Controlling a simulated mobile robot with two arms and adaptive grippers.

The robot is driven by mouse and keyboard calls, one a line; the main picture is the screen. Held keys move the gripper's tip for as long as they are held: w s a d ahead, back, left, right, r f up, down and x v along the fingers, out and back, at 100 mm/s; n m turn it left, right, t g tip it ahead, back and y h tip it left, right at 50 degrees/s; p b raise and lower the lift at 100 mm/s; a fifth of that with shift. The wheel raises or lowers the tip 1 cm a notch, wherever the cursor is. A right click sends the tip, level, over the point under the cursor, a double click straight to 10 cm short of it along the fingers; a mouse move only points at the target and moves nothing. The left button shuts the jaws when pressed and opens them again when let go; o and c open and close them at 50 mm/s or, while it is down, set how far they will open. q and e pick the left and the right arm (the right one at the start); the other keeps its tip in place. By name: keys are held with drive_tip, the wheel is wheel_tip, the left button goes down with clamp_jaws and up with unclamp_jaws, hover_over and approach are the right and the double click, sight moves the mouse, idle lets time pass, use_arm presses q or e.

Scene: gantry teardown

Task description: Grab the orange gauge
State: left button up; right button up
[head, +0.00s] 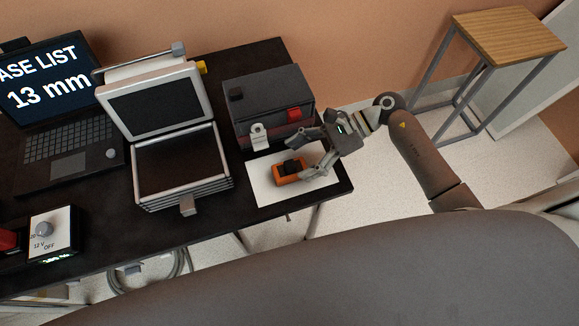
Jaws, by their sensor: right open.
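The orange gauge (288,177) is a small orange block with a dark top part. It lies on a white sheet (267,194) near the right end of the black table. My right gripper (311,158) comes in from the right with its fingers spread. It is open, with its fingertips beside and over the right side of the gauge. I cannot tell whether a finger touches the gauge. My left gripper is not in view.
A dark grey box (268,97) with a red part stands just behind the sheet. An open silver case (182,165) stands to the left, then a laptop (67,140). A switch box (50,237) is at the front left. A wooden-topped stool (508,35) stands at the back right.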

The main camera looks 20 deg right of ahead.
sight(295, 164)
drive_tip(key=p+x, duration=0.1)
drive_tip(key=x, duration=0.3)
drive_tip(key=shift+s+f, duration=0.1)
drive_tip(key=shift+s, duration=0.1)
drive_tip(key=c, duration=1.2)
